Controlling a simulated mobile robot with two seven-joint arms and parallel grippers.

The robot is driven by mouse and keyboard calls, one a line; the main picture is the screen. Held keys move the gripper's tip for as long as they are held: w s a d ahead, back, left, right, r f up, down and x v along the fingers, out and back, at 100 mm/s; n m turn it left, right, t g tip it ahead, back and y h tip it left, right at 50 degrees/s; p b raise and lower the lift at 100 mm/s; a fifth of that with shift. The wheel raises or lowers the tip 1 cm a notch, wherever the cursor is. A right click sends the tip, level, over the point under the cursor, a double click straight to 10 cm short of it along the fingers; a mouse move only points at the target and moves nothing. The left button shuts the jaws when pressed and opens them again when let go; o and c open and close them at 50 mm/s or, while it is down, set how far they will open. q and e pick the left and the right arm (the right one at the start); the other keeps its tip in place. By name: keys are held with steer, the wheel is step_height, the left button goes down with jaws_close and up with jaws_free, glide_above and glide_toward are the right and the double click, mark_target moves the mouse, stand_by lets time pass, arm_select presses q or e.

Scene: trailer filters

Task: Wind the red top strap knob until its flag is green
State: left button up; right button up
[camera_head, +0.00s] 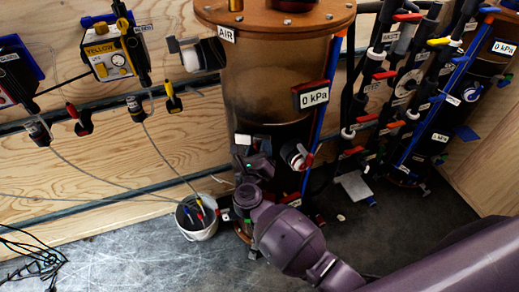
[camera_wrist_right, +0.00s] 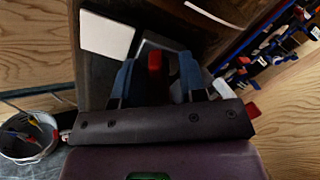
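A small red piece (camera_wrist_right: 155,63), which looks like the red strap knob, shows in the right wrist view against the dark tank wall. My right gripper (camera_wrist_right: 156,68) has its two blue fingers on either side of it, with visible gaps, so it is open around or just in front of it. I cannot tell the depth. In the head view my right gripper (camera_head: 251,160) is at the lower front of the brown tank (camera_head: 265,95) and hides the knob. I cannot make out the knob's flag in either view. My left gripper is not in view.
A white bucket (camera_head: 197,228) with coloured-handled tools stands left of the tank base. Pipes with red and blue valve handles (camera_head: 385,75) stand to the right. A yellow pump (camera_head: 108,58) hangs on the wooden wall. Black cables (camera_head: 40,262) lie on the floor at left.

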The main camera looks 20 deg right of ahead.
jaws_close()
steer(key=shift+r+n+p, duration=0.1)
steer(key=shift+n+p, duration=0.5)
steer(key=shift+n, duration=0.3)
steer(key=n+p, duration=0.1)
steer(key=n, duration=0.1)
steer(key=shift+n, duration=0.3)
steer(key=shift+n+p, duration=0.55)
steer(key=shift+n, duration=0.05)
steer(key=shift+f+n, duration=0.2)
steer(key=shift+n, duration=0.1)
